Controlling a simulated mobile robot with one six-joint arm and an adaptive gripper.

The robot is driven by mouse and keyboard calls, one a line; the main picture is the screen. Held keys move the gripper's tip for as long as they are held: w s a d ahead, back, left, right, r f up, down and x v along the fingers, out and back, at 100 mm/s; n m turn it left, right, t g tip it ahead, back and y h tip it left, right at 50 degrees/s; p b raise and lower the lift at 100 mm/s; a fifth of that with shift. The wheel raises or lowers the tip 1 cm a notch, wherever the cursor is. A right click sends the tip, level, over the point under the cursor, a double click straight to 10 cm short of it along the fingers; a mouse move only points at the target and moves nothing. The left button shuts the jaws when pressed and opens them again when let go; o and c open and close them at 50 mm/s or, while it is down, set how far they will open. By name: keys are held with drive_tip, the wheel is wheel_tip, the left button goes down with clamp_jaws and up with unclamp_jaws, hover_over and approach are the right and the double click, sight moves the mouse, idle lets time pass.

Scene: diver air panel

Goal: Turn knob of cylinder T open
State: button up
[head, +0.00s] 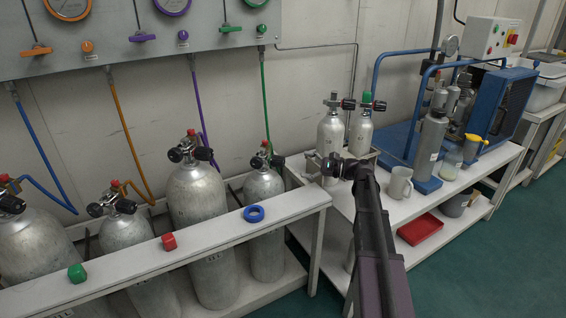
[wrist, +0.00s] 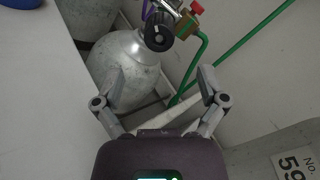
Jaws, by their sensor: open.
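Several silver cylinders stand in a row behind a white rail in the head view. I cannot read a letter T on any of them. The rightmost one (head: 264,184) has a green hose, a black knob and a red cap on its valve. A silver cylinder (wrist: 133,62) with a black knob (wrist: 158,31) and a red cap, beside a green hose, also shows at the top of the wrist view. My gripper (wrist: 163,75) is open and empty, its fingers spread below the knob and apart from it. My arm shows in the head view, but its fingers cannot be made out there.
A bench on the right holds two small cylinders, a mug (head: 399,183) and a blue-framed compressor (head: 500,105). Coloured hoses hang from the wall panel (head: 140,35).

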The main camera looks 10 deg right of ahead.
sight(284, 162)
drive_tip(key=shift+x, duration=4)
drive_tip(key=c, duration=1.2)
